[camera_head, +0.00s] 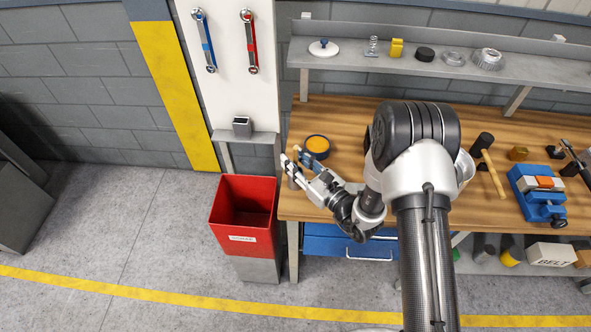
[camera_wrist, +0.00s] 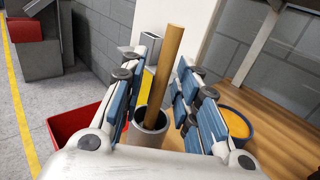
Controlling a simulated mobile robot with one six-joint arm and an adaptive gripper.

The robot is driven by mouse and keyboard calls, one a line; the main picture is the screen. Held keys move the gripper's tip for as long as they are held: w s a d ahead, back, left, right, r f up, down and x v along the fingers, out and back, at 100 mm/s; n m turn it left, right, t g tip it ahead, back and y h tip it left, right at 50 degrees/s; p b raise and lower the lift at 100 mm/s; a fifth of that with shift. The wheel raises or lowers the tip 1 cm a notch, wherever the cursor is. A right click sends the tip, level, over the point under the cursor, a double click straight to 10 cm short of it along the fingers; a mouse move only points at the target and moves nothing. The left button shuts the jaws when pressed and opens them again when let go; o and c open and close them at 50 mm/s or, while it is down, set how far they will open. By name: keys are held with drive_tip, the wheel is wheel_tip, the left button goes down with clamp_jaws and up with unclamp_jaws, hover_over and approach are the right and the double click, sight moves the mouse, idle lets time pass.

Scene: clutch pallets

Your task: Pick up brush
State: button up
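A wooden brush handle (camera_wrist: 171,62) stands slightly tilted in a grey cylindrical cup (camera_wrist: 147,134) in the wrist view. The brush's other end is hidden inside the cup. My gripper (camera_wrist: 168,70) is open, with its blue-padded fingers on either side of the handle. A gap shows between the handle and the right finger. In the head view my gripper (camera_head: 296,164) is over the left edge of the workbench, and its fingers largely cover the cup and brush.
A blue round tin with orange contents (camera_head: 317,145) stands close beside my gripper on the wooden workbench (camera_head: 340,124). A red bin (camera_head: 231,240) stands on the floor left of the bench. A hammer (camera_head: 488,160) and blue vise (camera_head: 540,192) are farther right.

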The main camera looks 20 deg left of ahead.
clamp_jaws()
idle(0.3)
wheel_tip(320, 180, up, 20)
drive_tip(key=p, duration=0.4)
drive_tip(key=shift+c, duration=1.9)
unclamp_jaws()
clamp_jaws()
